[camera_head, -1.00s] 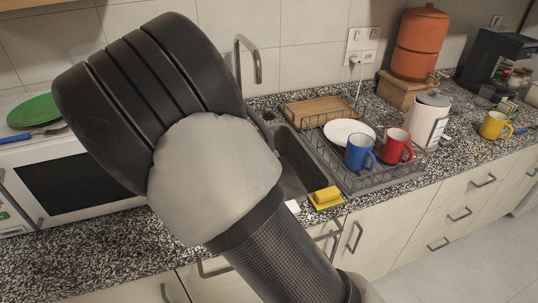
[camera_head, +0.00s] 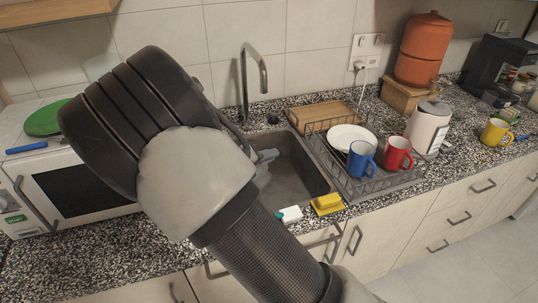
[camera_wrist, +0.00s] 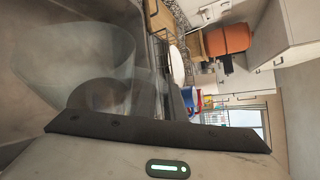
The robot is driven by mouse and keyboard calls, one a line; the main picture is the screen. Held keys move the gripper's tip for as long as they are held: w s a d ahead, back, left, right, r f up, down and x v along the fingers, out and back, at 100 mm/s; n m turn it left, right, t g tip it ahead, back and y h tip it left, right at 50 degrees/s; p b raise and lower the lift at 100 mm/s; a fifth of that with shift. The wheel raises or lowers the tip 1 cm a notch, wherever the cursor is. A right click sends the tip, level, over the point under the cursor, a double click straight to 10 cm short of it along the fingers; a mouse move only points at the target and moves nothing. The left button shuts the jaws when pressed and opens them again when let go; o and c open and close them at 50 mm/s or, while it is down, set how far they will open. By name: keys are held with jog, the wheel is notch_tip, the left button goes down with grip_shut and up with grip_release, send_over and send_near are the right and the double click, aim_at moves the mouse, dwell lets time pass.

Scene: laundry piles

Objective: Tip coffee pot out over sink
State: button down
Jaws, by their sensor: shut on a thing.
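The sink (camera_head: 292,165) is a grey basin in the counter, its left part hidden by my arm. My gripper (camera_head: 264,158) is mostly behind my arm; a grey piece of it shows over the sink. In the wrist view a clear glass coffee pot (camera_wrist: 92,45) fills the upper left, with the grey sink (camera_wrist: 25,95) behind and around it. My gripper (camera_wrist: 105,97) is shut on the pot, close to the camera. The pot looks tilted, but its spout, exact angle and contents cannot be made out.
A tap (camera_head: 245,80) rises behind the sink. A dish rack (camera_head: 375,180) with a plate, blue mug (camera_head: 361,160) and red mug (camera_head: 398,153) stands right of it. A yellow sponge (camera_head: 327,202) lies at the front edge. A microwave (camera_head: 75,190) is at the left.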

jog(key=shift+w+a+r+n+h+p, duration=0.2)
jog(key=shift+r+p, duration=0.25)
jog(key=shift+p, duration=0.55)
jog(key=shift+w+a+r+n+h+p, duration=0.1)
jog(key=shift+a+r+n+p, duration=0.25)
jog(key=shift+p, duration=0.65)
jog(key=shift+r, duration=0.15)
jog(key=shift+w+a+r+n+h+p, duration=0.35)
jog(key=shift+a+r+n+h+p, duration=0.35)
jog(key=shift+p, duration=1.35)
jog(key=shift+w+a+r, duration=0.1)
jog(key=shift+w+a+r+n+h, duration=0.35)
jog(key=shift+a+r+n, duration=0.2)
jog(key=shift+a, duration=0.2)
jog(key=shift+w+a+r+n+h, duration=0.25)
jog(key=shift+w+a+r+n, duration=0.25)
jog(key=shift+a, duration=0.2)
jog(key=shift+w+a+r+n+h, duration=0.25)
jog(key=shift+w+a+r+n, duration=0.15)
jog(key=shift+a, duration=0.3)
jog(key=shift+w+a+r+n+h, duration=0.2)
jog(key=shift+w+a+n+h, duration=0.1)
jog(key=shift+a+n, duration=0.3)
jog(key=shift+a, duration=0.1)
